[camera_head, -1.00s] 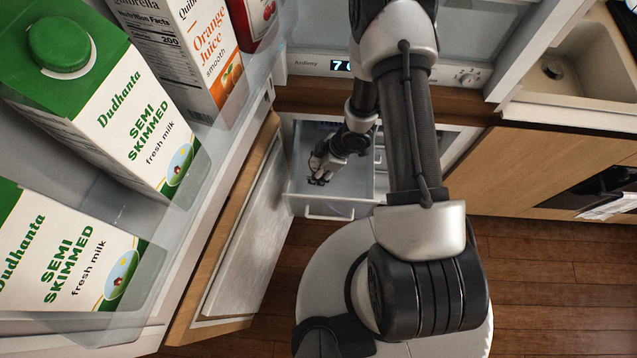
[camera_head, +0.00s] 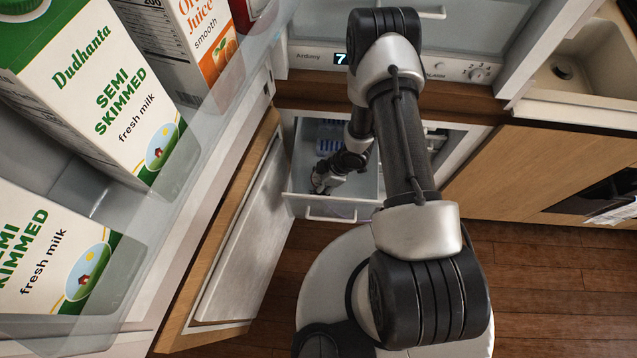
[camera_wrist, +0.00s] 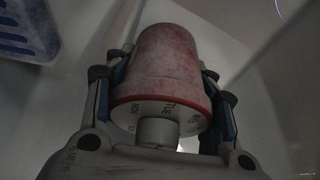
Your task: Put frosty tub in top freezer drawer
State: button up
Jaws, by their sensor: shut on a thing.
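The frosty tub (camera_wrist: 168,70) is a pinkish, frost-covered cup shape with a red rim, seen in the wrist view between my fingers. My gripper (camera_wrist: 165,92) is shut on it, with blue-lined fingers on both sides. In the head view my gripper (camera_head: 320,182) is low inside the open top freezer drawer (camera_head: 330,213), near its left front part. The tub cannot be made out there. The pale drawer floor and walls surround the tub in the wrist view; whether it touches the floor I cannot tell.
A blue slotted basket (camera_wrist: 25,28) lies in the drawer, towards the back. The open freezer door (camera_head: 245,240) stands close on the left. Above it, the fridge door shelf holds milk cartons (camera_head: 105,105) and a juice carton (camera_head: 195,50). A wooden cabinet front (camera_head: 540,175) is on the right.

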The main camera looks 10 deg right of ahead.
jog(key=shift+f, duration=0.15)
jog(key=o, duration=1.4)
jog(key=shift+o, duration=0.2)
jog(key=shift+r, duration=0.25)
jog(key=p+v, duration=0.4)
jog(key=v, duration=0.7)
jog(key=shift+d+r+p, duration=0.1)
jog(key=shift+r+p, duration=0.25)
jog(key=shift+r, duration=0.05)
